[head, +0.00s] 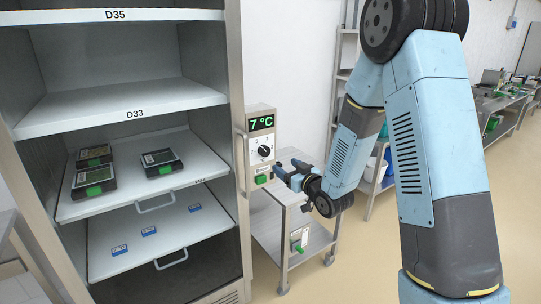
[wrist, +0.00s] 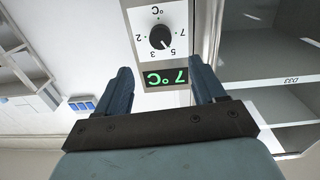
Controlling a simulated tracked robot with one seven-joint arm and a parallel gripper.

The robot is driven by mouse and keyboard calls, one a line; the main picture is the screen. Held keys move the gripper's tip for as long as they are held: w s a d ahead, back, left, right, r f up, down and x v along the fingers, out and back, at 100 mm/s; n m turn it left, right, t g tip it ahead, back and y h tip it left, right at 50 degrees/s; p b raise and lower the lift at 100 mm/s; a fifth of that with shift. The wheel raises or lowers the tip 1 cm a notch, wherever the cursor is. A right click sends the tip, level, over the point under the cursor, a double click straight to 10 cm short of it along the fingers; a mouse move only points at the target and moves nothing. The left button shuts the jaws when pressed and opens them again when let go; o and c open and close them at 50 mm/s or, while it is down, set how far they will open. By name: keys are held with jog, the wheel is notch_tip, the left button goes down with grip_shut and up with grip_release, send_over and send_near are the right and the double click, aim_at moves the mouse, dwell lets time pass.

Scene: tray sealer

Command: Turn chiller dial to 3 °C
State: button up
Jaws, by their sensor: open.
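The chiller dial (head: 264,151) is a black knob on a white scale, on the control panel (head: 251,147) beside the open chiller. The display (head: 261,122) above it reads 7 °C in green. In the wrist view, the picture is upside down, with the dial (wrist: 160,37) and its numbers above the display (wrist: 166,77). The knob's exact pointer setting is too small to read surely. My gripper (head: 284,171) is open, just right of and below the dial. In the wrist view my gripper (wrist: 162,70) has its fingers apart, with nothing between them and the dial beyond.
The chiller's shelves (head: 130,195) hold several dark trays with green labels (head: 94,191) and blue-labelled packs (head: 148,231). A vertical handle (head: 240,165) stands left of the panel. A metal trolley (head: 300,240) stands below my gripper. A green-marked part (head: 262,179) sits under the dial.

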aim_at(267, 152)
jog(key=x, duration=1.2)
jog(key=shift+w, duration=0.1)
jog(key=c, duration=1.1)
jog(key=shift+o, duration=0.2)
jog(key=shift+d+r, duration=0.1)
